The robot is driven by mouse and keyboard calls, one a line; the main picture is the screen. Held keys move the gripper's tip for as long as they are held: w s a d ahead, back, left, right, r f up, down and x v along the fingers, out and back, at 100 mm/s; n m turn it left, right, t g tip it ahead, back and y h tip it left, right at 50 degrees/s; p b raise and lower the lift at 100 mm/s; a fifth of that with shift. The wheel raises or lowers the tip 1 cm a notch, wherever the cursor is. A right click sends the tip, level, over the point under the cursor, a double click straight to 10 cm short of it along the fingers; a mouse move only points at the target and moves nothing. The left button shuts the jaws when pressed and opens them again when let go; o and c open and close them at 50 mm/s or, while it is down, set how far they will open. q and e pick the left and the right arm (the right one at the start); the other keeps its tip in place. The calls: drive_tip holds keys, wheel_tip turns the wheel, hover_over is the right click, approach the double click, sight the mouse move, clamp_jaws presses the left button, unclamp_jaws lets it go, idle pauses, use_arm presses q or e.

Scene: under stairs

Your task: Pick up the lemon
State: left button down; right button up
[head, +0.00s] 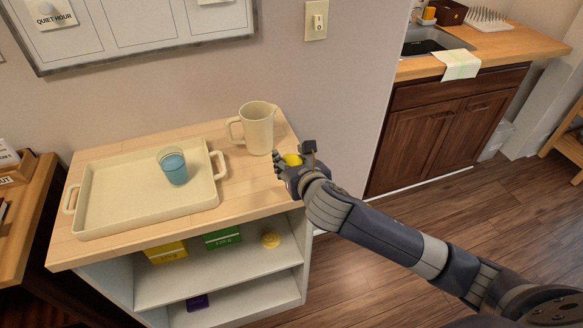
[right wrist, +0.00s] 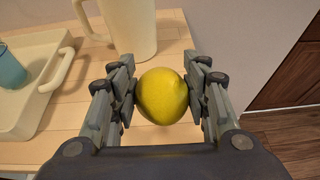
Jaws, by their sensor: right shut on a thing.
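The yellow lemon (right wrist: 163,96) sits between the two fingers of my right gripper (right wrist: 163,92) in the right wrist view, with a finger against each side. In the head view the lemon (head: 292,159) shows as a small yellow patch, partly hidden by my right gripper (head: 294,168). The gripper is at the right end of the wooden tabletop (head: 240,197), in front of the pitcher. I cannot tell whether the lemon touches the tabletop. My left gripper is not in view.
A cream pitcher (head: 257,130) stands just behind the gripper. A cream tray (head: 125,203) with a blue cup (head: 174,168) is to the left. Shelves below hold yellow and green boxes. A sink counter (head: 512,48) is at the back right; the floor between is clear.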

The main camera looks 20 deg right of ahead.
drive_tip(key=s+a+r+b, duration=0.1)
drive_tip(key=s+a, duration=0.9)
drive_tip(key=s, duration=0.1)
drive_tip(key=shift+s+a, duration=0.3)
drive_tip(key=shift+a, duration=0.1)
